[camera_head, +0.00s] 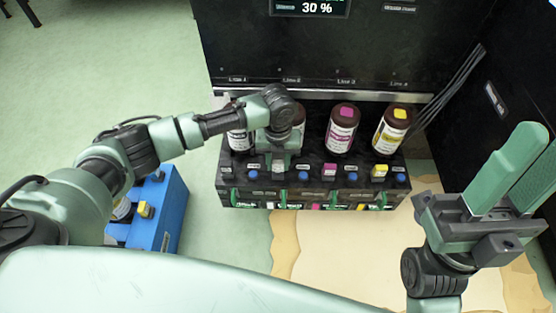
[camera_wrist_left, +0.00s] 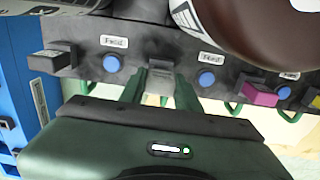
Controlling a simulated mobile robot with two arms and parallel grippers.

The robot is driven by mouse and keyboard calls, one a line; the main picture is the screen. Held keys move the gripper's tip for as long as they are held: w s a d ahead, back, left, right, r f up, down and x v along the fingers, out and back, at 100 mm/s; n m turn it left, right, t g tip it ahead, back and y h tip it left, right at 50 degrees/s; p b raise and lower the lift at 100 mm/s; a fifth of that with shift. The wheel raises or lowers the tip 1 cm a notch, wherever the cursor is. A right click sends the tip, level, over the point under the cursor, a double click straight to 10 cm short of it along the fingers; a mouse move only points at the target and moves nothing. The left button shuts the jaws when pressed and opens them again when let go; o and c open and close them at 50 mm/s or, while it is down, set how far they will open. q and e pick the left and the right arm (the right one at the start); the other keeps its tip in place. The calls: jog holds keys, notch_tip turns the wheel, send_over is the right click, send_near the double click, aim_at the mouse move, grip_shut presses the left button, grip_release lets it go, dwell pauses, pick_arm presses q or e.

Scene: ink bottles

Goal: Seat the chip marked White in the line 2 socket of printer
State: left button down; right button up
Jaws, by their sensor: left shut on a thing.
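The printer (camera_head: 300,45) is black, with line labels above a dark rack (camera_head: 235,178) of bottles. My left gripper (camera_wrist_left: 160,90) points down at the rack's front in line 2, below the partly hidden line 2 bottle (camera_head: 299,118). In the left wrist view its green fingers are shut on a pale grey-white chip (camera_wrist_left: 160,73), at the socket place between two blue buttons. The socket itself is hidden, and I cannot tell whether the chip is fully down in it. My right gripper (camera_head: 510,183) is open and empty at the right, away from the rack.
A magenta chip (camera_head: 330,170) and a yellow chip (camera_head: 380,171) sit in lines 3 and 4; a black chip (camera_wrist_left: 50,61) is in line 1. Magenta (camera_head: 342,128) and yellow-capped (camera_head: 391,130) bottles stand behind. A blue crate (camera_head: 168,210) is at left. Grey tubes (camera_head: 455,85) run at right.

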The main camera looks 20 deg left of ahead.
pick_arm(q)
jog(key=shift+f, duration=0.5)
dwell(0.4)
jog(key=shift+p, duration=0.45)
jog(key=shift+f, duration=0.15)
jog(key=c, duration=0.9)
grip_release()
jog(key=shift+c, duration=0.2)
